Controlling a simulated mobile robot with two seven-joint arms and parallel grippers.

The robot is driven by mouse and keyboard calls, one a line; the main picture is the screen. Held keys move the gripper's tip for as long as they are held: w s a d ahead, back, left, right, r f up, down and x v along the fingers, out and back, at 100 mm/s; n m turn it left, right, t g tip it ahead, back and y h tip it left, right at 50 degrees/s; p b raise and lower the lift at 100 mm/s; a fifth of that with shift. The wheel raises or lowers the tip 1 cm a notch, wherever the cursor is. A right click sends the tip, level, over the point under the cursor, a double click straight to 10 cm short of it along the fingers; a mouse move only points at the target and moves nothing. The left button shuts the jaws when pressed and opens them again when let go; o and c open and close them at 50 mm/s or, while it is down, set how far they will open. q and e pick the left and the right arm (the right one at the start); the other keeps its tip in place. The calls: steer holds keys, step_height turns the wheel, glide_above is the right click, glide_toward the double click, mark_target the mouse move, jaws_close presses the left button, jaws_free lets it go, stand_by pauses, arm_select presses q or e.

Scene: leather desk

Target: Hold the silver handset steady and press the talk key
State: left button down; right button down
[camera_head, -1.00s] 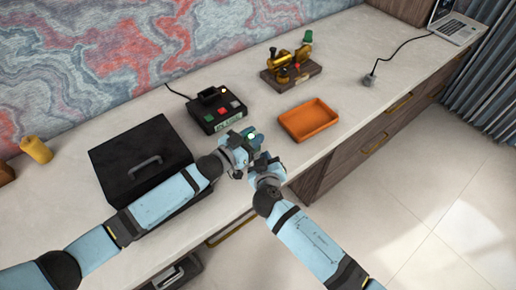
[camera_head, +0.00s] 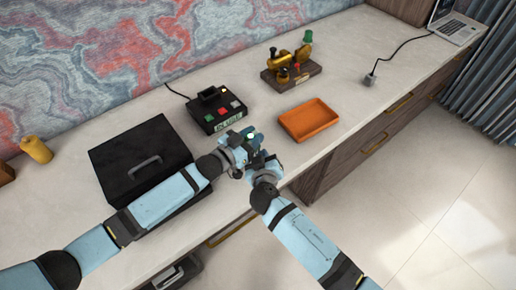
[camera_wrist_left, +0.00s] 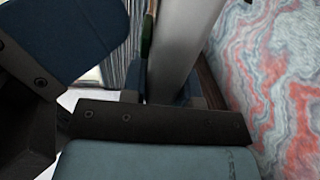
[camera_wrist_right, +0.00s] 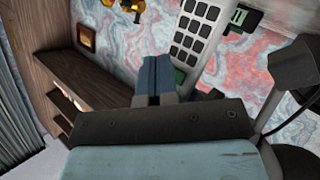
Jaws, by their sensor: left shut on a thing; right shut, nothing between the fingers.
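The silver handset (camera_wrist_right: 206,17) shows its dark keypad in the right wrist view. Its plain silver body (camera_wrist_left: 186,45) crosses the left wrist view. My left gripper (camera_head: 253,139) is shut on the handset and holds it up near the desk's front edge. My right gripper (camera_head: 258,157) is shut and empty, just below the left one. In the right wrist view its closed fingertips (camera_wrist_right: 155,62) are beside the keypad's lower left. A green key (camera_wrist_right: 180,76) shows partly next to them; I cannot tell whether they touch it.
A black base unit (camera_head: 207,120) with coloured buttons stands behind my grippers. An orange tray (camera_head: 309,120) lies to their right, and a brass instrument on a wooden base (camera_head: 291,73) stands farther back. A black case (camera_head: 120,150) is under my left arm. The desk's right side is mostly clear.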

steer(key=shift+w+a+r, duration=0.35)
steer(key=shift+w+a, duration=0.05)
stand_by(0.6)
steer(key=shift+s, duration=0.1)
steer(key=shift+s+d+r, duration=0.1)
steer(key=shift+s+d, duration=0.55)
steer(key=shift+d, duration=0.1)
